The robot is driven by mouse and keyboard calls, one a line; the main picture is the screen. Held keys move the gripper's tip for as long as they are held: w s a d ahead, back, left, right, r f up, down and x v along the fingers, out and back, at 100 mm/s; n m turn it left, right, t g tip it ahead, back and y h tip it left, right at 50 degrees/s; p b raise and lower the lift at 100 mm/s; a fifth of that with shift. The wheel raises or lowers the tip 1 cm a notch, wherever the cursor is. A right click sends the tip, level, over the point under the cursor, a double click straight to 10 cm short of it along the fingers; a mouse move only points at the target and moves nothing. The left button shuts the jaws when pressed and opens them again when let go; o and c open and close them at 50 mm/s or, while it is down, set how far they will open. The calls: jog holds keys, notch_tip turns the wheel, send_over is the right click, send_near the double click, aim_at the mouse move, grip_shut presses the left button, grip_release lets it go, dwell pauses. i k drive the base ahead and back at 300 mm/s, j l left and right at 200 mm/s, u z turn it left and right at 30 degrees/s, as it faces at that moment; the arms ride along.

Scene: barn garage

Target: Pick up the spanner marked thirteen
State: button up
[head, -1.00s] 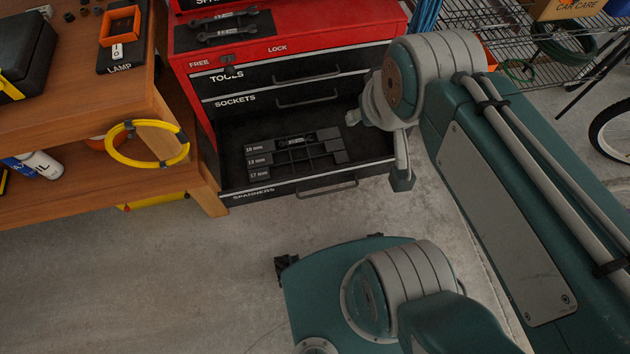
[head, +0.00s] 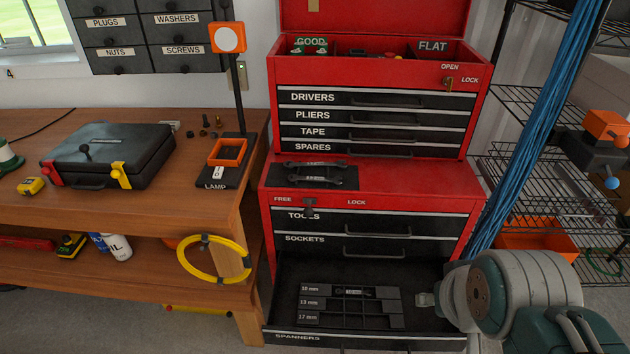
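The open drawer marked SPANNERS (head: 385,340) at the bottom of the red chest holds a dark rack (head: 365,320) with rows labelled 10 mm, 13 mm and 17 mm. One spanner (head: 372,293) lies in the 10 mm row at the back. The 13 mm and 17 mm rows show no spanner.
A wooden bench (head: 215,215) stands left of the chest, with a black case (head: 108,150), an orange tray (head: 228,152) and a hanging yellow ring (head: 185,262). Wire shelving (head: 545,190) and blue cables (head: 535,130) are at right. Several drawers above SPANNERS are shut.

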aim_at(336, 180)
jog(key=i+j+z, duration=0.1)
jog(key=i, duration=0.8)
